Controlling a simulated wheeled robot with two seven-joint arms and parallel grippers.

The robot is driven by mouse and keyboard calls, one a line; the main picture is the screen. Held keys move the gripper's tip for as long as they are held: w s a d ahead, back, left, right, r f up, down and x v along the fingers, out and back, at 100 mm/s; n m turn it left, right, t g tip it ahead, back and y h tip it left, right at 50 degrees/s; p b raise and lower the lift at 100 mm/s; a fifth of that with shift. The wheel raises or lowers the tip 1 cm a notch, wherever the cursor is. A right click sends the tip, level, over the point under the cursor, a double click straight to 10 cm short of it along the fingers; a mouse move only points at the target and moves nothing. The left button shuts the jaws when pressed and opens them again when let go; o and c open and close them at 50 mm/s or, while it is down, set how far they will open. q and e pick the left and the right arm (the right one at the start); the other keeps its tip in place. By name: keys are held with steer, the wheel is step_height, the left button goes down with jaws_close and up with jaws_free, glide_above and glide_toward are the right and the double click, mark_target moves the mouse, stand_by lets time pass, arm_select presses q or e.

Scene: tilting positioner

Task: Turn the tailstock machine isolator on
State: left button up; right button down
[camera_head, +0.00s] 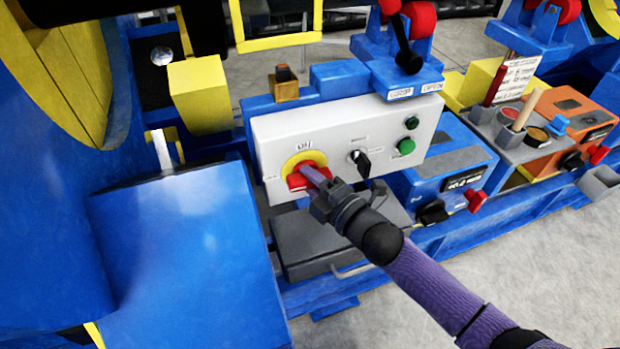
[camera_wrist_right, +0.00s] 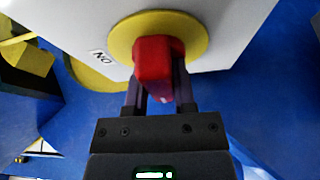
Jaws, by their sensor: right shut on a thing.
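The isolator is a red handle (camera_head: 298,181) on a yellow round plate (camera_head: 303,160), set at the lower left of a white control panel (camera_head: 330,128). An ON label (camera_head: 304,146) is printed just above the plate. My right gripper (camera_head: 310,178) reaches in from the lower right and is shut on the red handle. In the right wrist view the red handle (camera_wrist_right: 158,65) sits between the two fingers (camera_wrist_right: 158,95), in front of the yellow plate (camera_wrist_right: 185,32). The handle's exact angle is partly hidden by the fingers. My left gripper is not in view.
The same panel carries a black selector switch (camera_head: 360,158) and green buttons (camera_head: 406,146). A grey box (camera_head: 325,245) sits below the panel. A large blue housing (camera_head: 185,255) stands close on the left. A blue unit (camera_head: 445,165) and tool tray (camera_head: 510,130) are on the right.

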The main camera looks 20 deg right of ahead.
steer(key=shift+f+m, duration=0.1)
steer(key=shift+m, duration=0.6)
steer(key=shift+m+t+b, duration=0.3)
steer(key=shift+m+t, duration=0.3)
steer(key=shift+m, duration=0.3)
steer(key=m+t, duration=0.1)
steer(key=m, duration=0.2)
steer(key=m+t+h, duration=0.1)
steer(key=m, duration=0.2)
steer(key=shift+m+b, duration=0.3)
steer(key=m+h, duration=0.1)
steer(key=m, duration=0.1)
steer(key=m+t+h, duration=0.1)
steer(key=m, duration=0.1)
steer(key=shift+m+t, duration=0.3)
steer(key=shift+m, duration=0.1)
steer(key=m+h, duration=0.2)
steer(key=m, duration=0.3)
steer(key=shift+t, duration=0.4)
steer(key=shift+m+h, duration=0.8)
steer(key=shift+m, duration=0.4)
